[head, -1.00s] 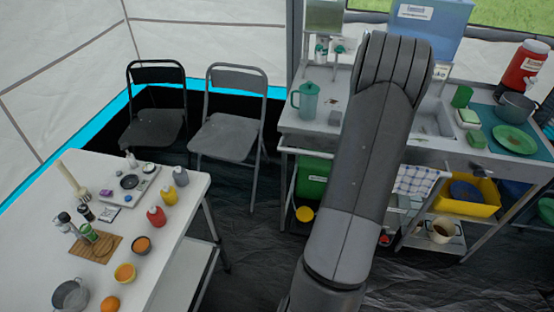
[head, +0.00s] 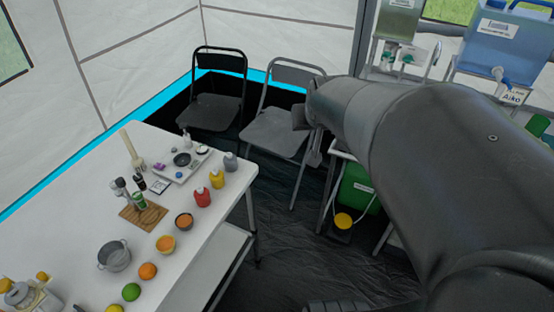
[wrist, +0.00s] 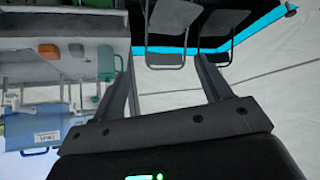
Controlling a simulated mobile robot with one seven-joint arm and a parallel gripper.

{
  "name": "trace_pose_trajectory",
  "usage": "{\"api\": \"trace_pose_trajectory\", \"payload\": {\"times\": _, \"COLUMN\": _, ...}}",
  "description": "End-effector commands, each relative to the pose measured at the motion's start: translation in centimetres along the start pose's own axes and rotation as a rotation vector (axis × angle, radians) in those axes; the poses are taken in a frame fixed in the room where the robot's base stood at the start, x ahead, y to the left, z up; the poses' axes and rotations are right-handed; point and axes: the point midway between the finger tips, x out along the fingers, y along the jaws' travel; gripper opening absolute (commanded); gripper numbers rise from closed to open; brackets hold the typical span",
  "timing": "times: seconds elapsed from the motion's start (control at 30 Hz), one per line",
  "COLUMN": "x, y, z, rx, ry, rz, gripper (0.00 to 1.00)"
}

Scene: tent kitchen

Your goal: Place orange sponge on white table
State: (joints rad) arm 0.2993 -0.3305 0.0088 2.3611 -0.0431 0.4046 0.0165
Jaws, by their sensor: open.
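The white table (head: 85,205) stands at the left in the head view, its top partly covered with items. My gripper (wrist: 164,66) is open in the wrist view, with nothing between its fingers; floor and chairs show beyond it. In the head view my gripper (head: 308,135) is at the end of my arm, in front of the chairs and right of the table. A small orange block (wrist: 48,50) shows on the sink counter in the wrist view, which looks upside down; it may be the orange sponge, but it is too small to be sure.
Two black folding chairs (head: 212,112) stand behind. A green bin (head: 358,188) is under the counter. Bare tabletop lies at the left.

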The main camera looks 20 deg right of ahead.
Motion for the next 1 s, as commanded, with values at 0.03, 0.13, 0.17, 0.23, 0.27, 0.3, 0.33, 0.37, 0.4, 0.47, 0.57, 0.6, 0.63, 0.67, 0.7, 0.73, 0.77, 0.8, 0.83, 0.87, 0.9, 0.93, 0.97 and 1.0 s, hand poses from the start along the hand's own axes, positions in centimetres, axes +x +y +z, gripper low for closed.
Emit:
{"api": "trace_pose_trajectory", "payload": {"times": 0.03, "x": -1.9, "y": -1.6, "z": 1.1, "rx": -0.028, "ry": -0.013, "rz": -0.026, "gripper": 0.71}}
{"api": "trace_pose_trajectory", "payload": {"times": 0.13, "x": -5.1, "y": -3.9, "z": 4.0, "rx": -0.077, "ry": -0.064, "rz": -0.072, "gripper": 0.71}}
{"api": "trace_pose_trajectory", "payload": {"times": 0.17, "x": -6.0, "y": -4.5, "z": 4.9, "rx": -0.092, "ry": -0.078, "rz": -0.085, "gripper": 0.71}}
{"api": "trace_pose_trajectory", "payload": {"times": 0.23, "x": -8.0, "y": -5.6, "z": 7.0, "rx": -0.125, "ry": -0.113, "rz": -0.115, "gripper": 0.71}}
{"api": "trace_pose_trajectory", "payload": {"times": 0.27, "x": -8.7, "y": -5.9, "z": 7.8, "rx": -0.139, "ry": -0.126, "rz": -0.126, "gripper": 0.71}}
{"api": "trace_pose_trajectory", "payload": {"times": 0.3, "x": -9.6, "y": -6.3, "z": 8.8, "rx": -0.155, "ry": -0.142, "rz": -0.139, "gripper": 0.71}}
{"api": "trace_pose_trajectory", "payload": {"times": 0.33, "x": -10.2, "y": -6.6, "z": 9.6, "rx": -0.167, "ry": -0.154, "rz": -0.148, "gripper": 0.71}}
{"api": "trace_pose_trajectory", "payload": {"times": 0.37, "x": -10.6, "y": -6.8, "z": 10.3, "rx": -0.177, "ry": -0.165, "rz": -0.156, "gripper": 0.71}}
{"api": "trace_pose_trajectory", "payload": {"times": 0.4, "x": -11.2, "y": -7.0, "z": 11.0, "rx": -0.190, "ry": -0.177, "rz": -0.165, "gripper": 0.71}}
{"api": "trace_pose_trajectory", "payload": {"times": 0.47, "x": -11.9, "y": -7.2, "z": 11.9, "rx": -0.204, "ry": -0.191, "rz": -0.176, "gripper": 0.71}}
{"api": "trace_pose_trajectory", "payload": {"times": 0.57, "x": -12.4, "y": -7.3, "z": 12.8, "rx": -0.217, "ry": -0.206, "rz": -0.185, "gripper": 0.75}}
{"api": "trace_pose_trajectory", "payload": {"times": 0.6, "x": -12.5, "y": -7.3, "z": 13.0, "rx": -0.219, "ry": -0.209, "rz": -0.186, "gripper": 0.75}}
{"api": "trace_pose_trajectory", "payload": {"times": 0.63, "x": -12.6, "y": -7.3, "z": 13.0, "rx": -0.220, "ry": -0.210, "rz": -0.187, "gripper": 0.75}}
{"api": "trace_pose_trajectory", "payload": {"times": 0.67, "x": -12.6, "y": -7.3, "z": 13.1, "rx": -0.220, "ry": -0.211, "rz": -0.187, "gripper": 0.75}}
{"api": "trace_pose_trajectory", "payload": {"times": 0.7, "x": -12.6, "y": -7.3, "z": 13.1, "rx": -0.220, "ry": -0.211, "rz": -0.187, "gripper": 0.75}}
{"api": "trace_pose_trajectory", "payload": {"times": 0.73, "x": -12.6, "y": -7.3, "z": 13.0, "rx": -0.219, "ry": -0.211, "rz": -0.187, "gripper": 0.75}}
{"api": "trace_pose_trajectory", "payload": {"times": 0.77, "x": -12.6, "y": -7.3, "z": 13.0, "rx": -0.219, "ry": -0.211, "rz": -0.186, "gripper": 0.75}}
{"api": "trace_pose_trajectory", "payload": {"times": 0.8, "x": -12.6, "y": -7.3, "z": 13.0, "rx": -0.219, "ry": -0.210, "rz": -0.186, "gripper": 0.75}}
{"api": "trace_pose_trajectory", "payload": {"times": 0.83, "x": -12.6, "y": -7.3, "z": 13.0, "rx": -0.219, "ry": -0.210, "rz": -0.186, "gripper": 0.75}}
{"api": "trace_pose_trajectory", "payload": {"times": 0.87, "x": -12.5, "y": -7.3, "z": 13.0, "rx": -0.219, "ry": -0.210, "rz": -0.186, "gripper": 0.75}}
{"api": "trace_pose_trajectory", "payload": {"times": 0.9, "x": -12.5, "y": -7.3, "z": 13.0, "rx": -0.219, "ry": -0.210, "rz": -0.186, "gripper": 0.75}}
{"api": "trace_pose_trajectory", "payload": {"times": 0.93, "x": -12.5, "y": -7.3, "z": 13.0, "rx": -0.219, "ry": -0.210, "rz": -0.186, "gripper": 0.75}}
{"api": "trace_pose_trajectory", "payload": {"times": 0.97, "x": -12.5, "y": -7.3, "z": 13.0, "rx": -0.218, "ry": -0.210, "rz": -0.186, "gripper": 0.75}}
{"api": "trace_pose_trajectory", "payload": {"times": 1.0, "x": -12.5, "y": -7.3, "z": 12.9, "rx": -0.216, "ry": -0.210, "rz": -0.186, "gripper": 0.75}}
